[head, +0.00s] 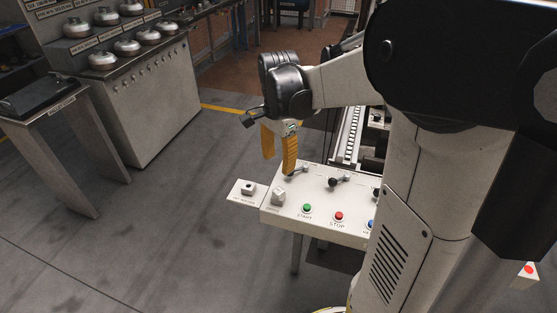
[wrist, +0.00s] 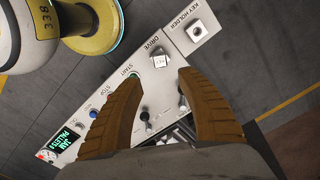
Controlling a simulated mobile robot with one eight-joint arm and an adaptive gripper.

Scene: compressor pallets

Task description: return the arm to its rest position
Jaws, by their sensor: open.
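My gripper (head: 279,150) has two orange-brown ribbed fingers pointing down above the far left part of a white control panel (head: 350,229). In the wrist view the fingers (wrist: 163,103) are spread apart with nothing held between them, and the control panel (wrist: 190,45) lies behind them. My arm reaches from the right side of the head view out to the gripper, bent at its joints. The arm hides the right part of the panel in the head view.
The panel carries a green START button (head: 307,208), a red STOP button (head: 339,215), black-knobbed levers (head: 334,182), a drive switch (head: 278,195) and a key holder (head: 248,188). Floor between is clear.

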